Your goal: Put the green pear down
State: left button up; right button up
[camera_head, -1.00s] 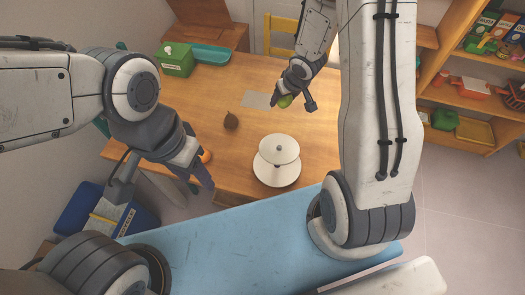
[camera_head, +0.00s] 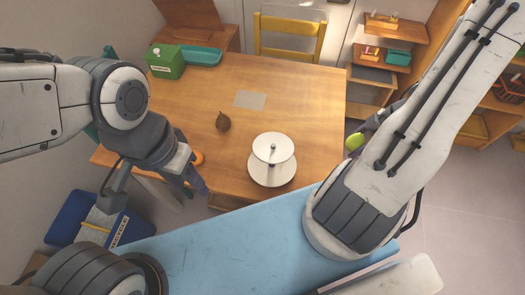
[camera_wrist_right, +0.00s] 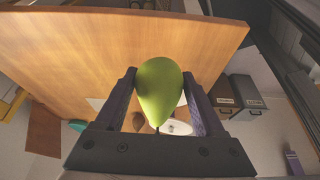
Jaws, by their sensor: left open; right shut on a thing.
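The green pear (camera_head: 354,142) shows beyond the table's right edge in the head view, partly hidden by my right arm. In the right wrist view the pear (camera_wrist_right: 160,86) sits between the two dark fingers of my right gripper (camera_wrist_right: 164,84), which is shut on it. The pear is held in the air, with the wooden table behind it. My left gripper (camera_head: 195,184) is open and appears empty, near the table's front left edge. My right gripper's fingers are mostly hidden in the head view.
The wooden table (camera_head: 307,115) bears a white two-tier stand (camera_head: 272,178), a brown fruit (camera_head: 222,122), a grey mat (camera_head: 249,100), a green box (camera_head: 165,65) and a teal tray (camera_head: 202,56). An orange item (camera_head: 197,157) is beside my left gripper. A yellow chair (camera_head: 290,42) stands behind.

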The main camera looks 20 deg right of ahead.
jog(key=shift+s, duration=0.35)
jog(key=w+a+f, duration=0.1)
jog(key=w+f, duration=0.1)
jog(key=w, duration=0.1)
jog(key=w+a+f+b, duration=0.1)
jog(key=w+f, duration=0.1)
jog(key=w, duration=0.2)
jog(key=w+a+f, duration=0.2)
jog(key=w+f, duration=0.1)
jog(key=shift+w, duration=0.4)
jog(key=shift+w+f+b, duration=0.1)
jog(key=shift+f+b, duration=0.1)
jog(key=shift+b, duration=0.15)
jog(key=shift+f+b, duration=0.45)
jog(key=shift+f, duration=1.4)
